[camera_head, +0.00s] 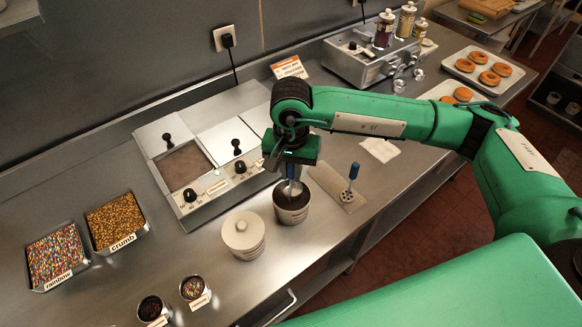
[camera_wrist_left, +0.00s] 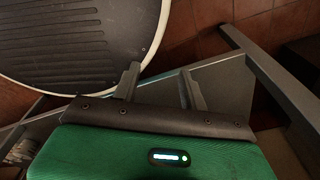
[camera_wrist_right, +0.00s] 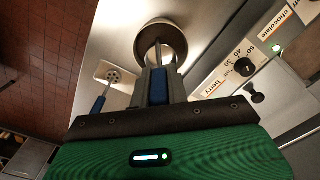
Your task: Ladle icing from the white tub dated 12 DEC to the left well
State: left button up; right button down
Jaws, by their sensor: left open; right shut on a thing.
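My right gripper (camera_head: 290,163) is shut on the blue handle of a ladle (camera_wrist_right: 157,85), above an open white tub (camera_head: 293,207). The ladle's shaft points down into this tub, which also shows in the right wrist view (camera_wrist_right: 176,62); its bowl is hidden. A second white tub (camera_head: 242,236) with its lid on stands to the left. No date is readable on either tub. The left well (camera_head: 184,168) of the steel warmer is uncovered and looks brown inside; the right well is covered. My left gripper (camera_wrist_left: 158,88) is open and empty, away from the counter top.
A blue-handled perforated spoon (camera_head: 350,185) lies on a steel rest right of the open tub. Rainbow (camera_head: 57,257) and crumb (camera_head: 117,222) trays and two small cups stand at the left. Doughnut trays (camera_head: 483,70) are at the back right. A round grey surface (camera_wrist_left: 75,40) is near my left gripper.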

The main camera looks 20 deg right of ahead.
aim_at(291, 181)
jog(key=shift+f+b, duration=0.65)
jog(key=shift+f, duration=0.15)
jog(key=shift+f+b, duration=0.25)
jog(key=shift+b, duration=0.1)
pick_arm(q)
notch_tip(291, 181, down, 7)
jog(key=b, duration=0.4)
jog(key=shift+s+r, duration=0.2)
jog(key=shift+s, duration=0.15)
pick_arm(e)
notch_tip(291, 181, down, 3)
jog(key=shift+f, duration=0.1)
pick_arm(q)
jog(key=shift+r, duration=0.1)
pick_arm(e)
jog(key=shift+r, duration=0.2)
pick_arm(q)
jog(key=shift+r+p, duration=1.1)
jog(key=shift+p, duration=0.15)
pick_arm(e)
jog(key=shift+r, duration=4.15)
